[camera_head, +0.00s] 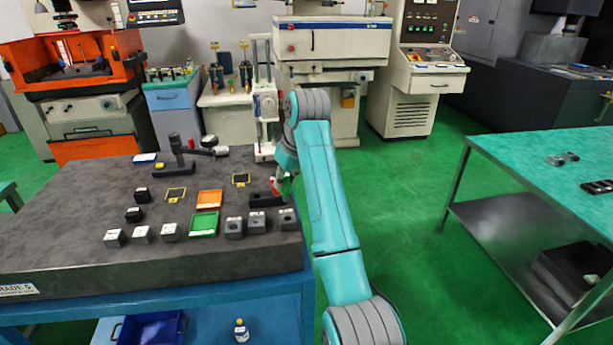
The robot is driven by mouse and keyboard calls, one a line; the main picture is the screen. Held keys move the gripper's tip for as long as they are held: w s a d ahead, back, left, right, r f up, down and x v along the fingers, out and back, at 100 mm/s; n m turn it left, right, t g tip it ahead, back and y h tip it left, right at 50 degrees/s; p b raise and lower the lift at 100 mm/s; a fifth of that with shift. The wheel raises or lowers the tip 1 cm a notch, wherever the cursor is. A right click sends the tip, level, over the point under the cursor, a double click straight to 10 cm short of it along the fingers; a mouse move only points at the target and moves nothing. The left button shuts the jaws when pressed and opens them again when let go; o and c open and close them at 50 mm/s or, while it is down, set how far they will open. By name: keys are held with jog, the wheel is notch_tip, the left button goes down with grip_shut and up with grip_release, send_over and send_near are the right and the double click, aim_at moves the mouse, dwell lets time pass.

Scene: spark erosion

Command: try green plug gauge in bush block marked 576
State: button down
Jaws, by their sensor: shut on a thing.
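My gripper (283,190) is at the right edge of the dark stone table, low over its top, mostly hidden by my arm. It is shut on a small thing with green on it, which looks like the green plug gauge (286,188). A dark long block (266,200) lies just below it in the picture. Grey bush blocks with bores stand along the front: three at left, (115,238) the leftmost block, and three at right, (288,219) the rightmost block, nearest my gripper. Their marked numbers are too small to read.
A green tray (204,231) and an orange tray (209,199) lie mid-table. A dark stand with a horizontal arm (180,155) and a tall pale instrument (265,110) are behind. The table's front left is clear.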

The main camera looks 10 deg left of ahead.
aim_at(288, 198)
jog(key=shift+d+f, duration=0.15)
jog(key=shift+f, duration=2.65)
jog(key=shift+f, duration=1.1)
jog(key=shift+r, duration=0.15)
dwell(1.1)
jog(key=shift+r, duration=2.35)
